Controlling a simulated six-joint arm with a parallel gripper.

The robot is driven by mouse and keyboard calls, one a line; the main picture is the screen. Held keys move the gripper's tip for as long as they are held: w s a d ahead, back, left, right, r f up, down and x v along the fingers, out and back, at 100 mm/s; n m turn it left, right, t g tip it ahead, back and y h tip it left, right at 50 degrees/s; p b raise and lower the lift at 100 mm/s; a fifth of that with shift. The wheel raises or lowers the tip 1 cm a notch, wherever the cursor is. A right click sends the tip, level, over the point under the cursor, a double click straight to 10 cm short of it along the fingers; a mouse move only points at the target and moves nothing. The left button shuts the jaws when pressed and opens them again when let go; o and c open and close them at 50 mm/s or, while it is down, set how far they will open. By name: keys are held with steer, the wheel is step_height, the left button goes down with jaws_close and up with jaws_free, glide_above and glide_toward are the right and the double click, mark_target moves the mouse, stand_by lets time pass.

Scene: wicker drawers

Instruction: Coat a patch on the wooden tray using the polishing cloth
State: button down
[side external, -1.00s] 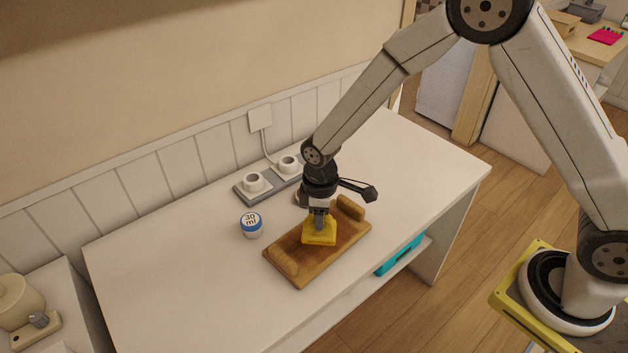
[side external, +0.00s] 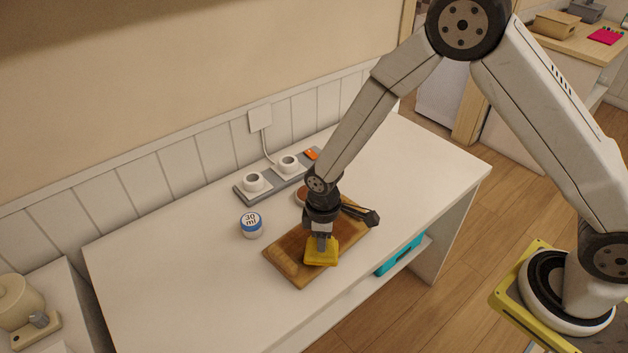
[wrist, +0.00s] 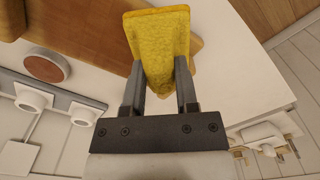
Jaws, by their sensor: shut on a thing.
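My gripper (side external: 322,243) is shut on the yellow polishing cloth (side external: 321,256), a pad-like block. In the side view the cloth is at the front long edge of the wooden tray (side external: 291,245), near its middle; I cannot tell whether it presses on the surface. The wrist view shows the cloth (wrist: 159,45) between the fingers of my gripper (wrist: 160,80), with part of the tray (wrist: 95,22) behind it. No coated patch can be made out.
Behind is a grey strip (side external: 247,198) with two white cups. A round reddish-brown-topped item (wrist: 46,67) lies behind the tray. The white tabletop (side external: 170,270) is clear at left.

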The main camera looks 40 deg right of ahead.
step_height(320, 180, down, 4)
steer(key=shift+r, duration=0.25)
steer(key=shift+w+a+f, duration=0.1)
steer(key=shift+w, duration=0.85)
steer(key=shift+w+a+f, duration=0.1)
steer(key=shift+w, duration=0.8)
steer(key=shift+s+d, duration=0.2)
steer(key=shift+s, duration=1.6)
steer(key=shift+r, duration=4.05)
steer(key=shift+d, duration=0.15)
